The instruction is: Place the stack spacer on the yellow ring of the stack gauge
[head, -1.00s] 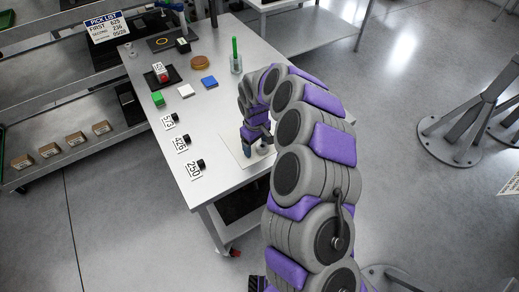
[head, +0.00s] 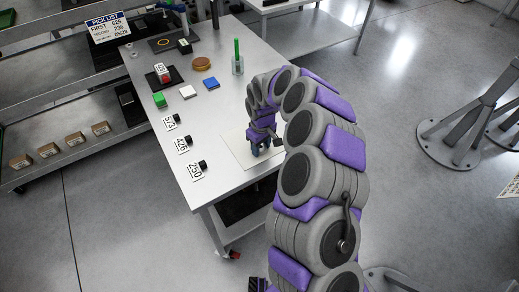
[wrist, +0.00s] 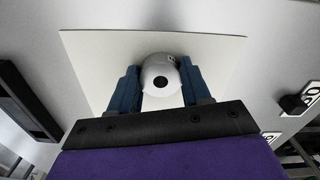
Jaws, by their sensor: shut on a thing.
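My gripper (head: 262,150) is low over a pale square sheet (head: 238,150) near the right edge of the bench. In the wrist view its two blue fingers (wrist: 160,85) are closed on the sides of a silver round piece (wrist: 160,70) with a dark centre, which I take for the stack spacer. Part of a dark mark shows on its top. In the head view my gripper and arm mostly hide it. A thin yellow ring (head: 163,42) lies on a dark plate at the far end of the bench, apart from my gripper; I take this plate for the stack gauge.
Between them stand a green peg in a clear holder (head: 237,65), a brown disc (head: 201,64), blue (head: 211,83), white (head: 188,92) and green (head: 160,100) blocks, and a red-and-white block (head: 162,73) on a black tray. Numbered tags with black knobs line the left edge.

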